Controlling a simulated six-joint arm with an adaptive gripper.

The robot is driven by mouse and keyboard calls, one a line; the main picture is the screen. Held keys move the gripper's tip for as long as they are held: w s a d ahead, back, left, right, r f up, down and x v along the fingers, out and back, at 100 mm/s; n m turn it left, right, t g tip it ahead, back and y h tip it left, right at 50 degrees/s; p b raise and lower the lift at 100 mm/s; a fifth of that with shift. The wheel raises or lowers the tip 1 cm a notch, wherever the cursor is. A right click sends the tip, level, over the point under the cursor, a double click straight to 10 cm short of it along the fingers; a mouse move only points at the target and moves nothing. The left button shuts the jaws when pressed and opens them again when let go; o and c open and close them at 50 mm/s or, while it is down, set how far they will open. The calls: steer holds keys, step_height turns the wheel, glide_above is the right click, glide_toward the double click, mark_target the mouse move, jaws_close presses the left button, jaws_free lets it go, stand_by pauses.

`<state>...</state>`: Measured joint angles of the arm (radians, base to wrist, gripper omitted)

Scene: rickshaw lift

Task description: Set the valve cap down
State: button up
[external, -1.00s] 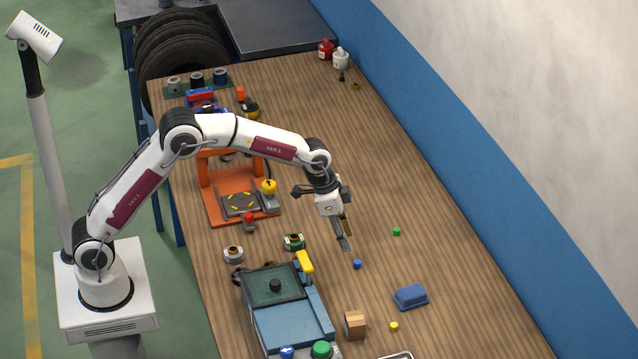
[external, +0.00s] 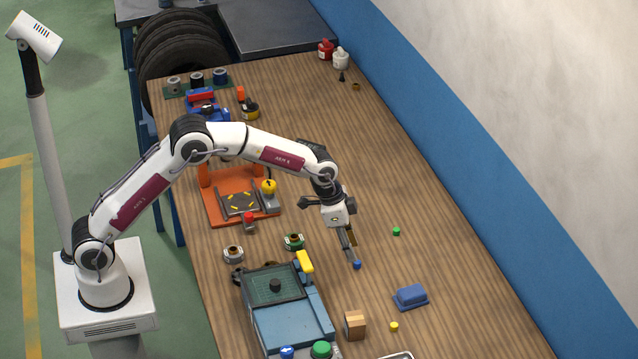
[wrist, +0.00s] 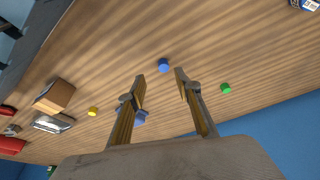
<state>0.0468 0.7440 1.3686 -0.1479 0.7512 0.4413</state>
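A small blue valve cap (external: 357,265) sits on the wooden table. In the wrist view the blue cap (wrist: 163,65) shows just beyond the gap between my fingertips. A green cap (external: 396,231) lies to its right; it also shows in the wrist view (wrist: 226,88). A yellow cap (external: 394,325) lies nearer the front and shows in the wrist view (wrist: 93,111). My gripper (external: 352,253) points down with its tips close to the blue cap. In the wrist view my gripper (wrist: 160,76) has its fingers apart, holding nothing. Whether a fingertip touches the blue cap is unclear.
A blue block (external: 410,297) and a cardboard box (external: 355,325) stand toward the front. A blue-grey rickshaw-like body (external: 290,325) is to the left, with an orange lift (external: 215,210) behind it. The table's right side is mostly clear.

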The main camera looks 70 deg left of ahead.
mark_target(357, 264)
stand_by(0.3)
steer(key=shift+a+x, duration=0.2)
steer(key=shift+x, duration=0.75)
steer(key=shift+a+x, duration=0.2)
steer(key=shift+x, duration=1.5)
steer(key=c, duration=0.8)
